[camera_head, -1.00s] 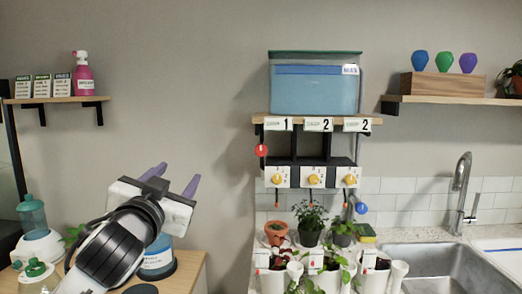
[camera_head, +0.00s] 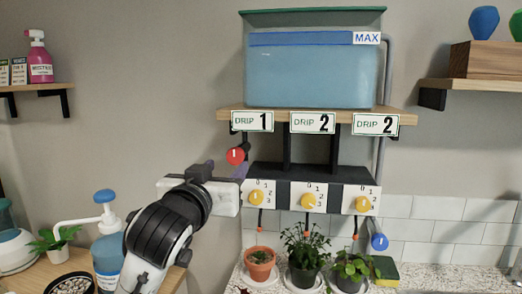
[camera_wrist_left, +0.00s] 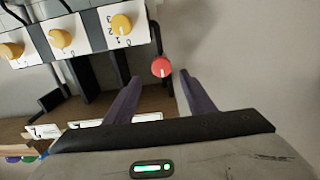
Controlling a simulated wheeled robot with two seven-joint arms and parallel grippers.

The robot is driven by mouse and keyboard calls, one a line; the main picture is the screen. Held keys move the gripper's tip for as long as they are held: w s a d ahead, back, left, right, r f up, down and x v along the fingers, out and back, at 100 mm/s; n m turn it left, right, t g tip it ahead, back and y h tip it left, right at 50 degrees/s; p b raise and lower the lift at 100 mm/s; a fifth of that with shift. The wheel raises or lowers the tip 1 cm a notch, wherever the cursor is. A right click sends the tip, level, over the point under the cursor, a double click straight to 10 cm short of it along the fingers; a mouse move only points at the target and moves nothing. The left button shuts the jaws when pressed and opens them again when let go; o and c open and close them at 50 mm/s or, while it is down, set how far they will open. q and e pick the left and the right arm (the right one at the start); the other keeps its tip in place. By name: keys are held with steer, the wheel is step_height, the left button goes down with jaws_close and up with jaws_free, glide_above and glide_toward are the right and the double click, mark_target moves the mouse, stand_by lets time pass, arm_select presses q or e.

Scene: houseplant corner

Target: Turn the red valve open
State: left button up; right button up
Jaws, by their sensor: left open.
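The red valve (camera_head: 235,156) is a round red knob with a white mark, at the left end of the dark drip bar below the tank shelf. It also shows in the left wrist view (camera_wrist_left: 160,67), just beyond the fingertips and between their lines. My left gripper (camera_head: 226,168) is open and empty, close to the valve in the head view; I see no contact. In the left wrist view its two purple fingers (camera_wrist_left: 158,76) stand apart on either side of the knob's line. My right gripper is not in view.
Yellow dials (camera_head: 308,201) sit on white plates right of the valve. The water tank (camera_head: 310,80) stands on a shelf above. Potted plants (camera_head: 304,250) stand below. A blue pump bottle (camera_head: 107,250) is at the lower left.

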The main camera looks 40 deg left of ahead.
mark_target(234, 155)
arm_select(q)
steer(key=x, duration=0.4)
steer(key=shift+s+a+r+p, duration=0.15)
steer(key=shift+a+r+p, duration=0.05)
steer(key=shift+r+p, duration=0.15)
steer(key=x, duration=0.4)
steer(key=shift+f+p, duration=0.15)
steer(key=shift+p, duration=0.2)
steer(key=shift+x, duration=0.75)
steer(key=shift+w, duration=0.2)
steer(key=c, duration=1)
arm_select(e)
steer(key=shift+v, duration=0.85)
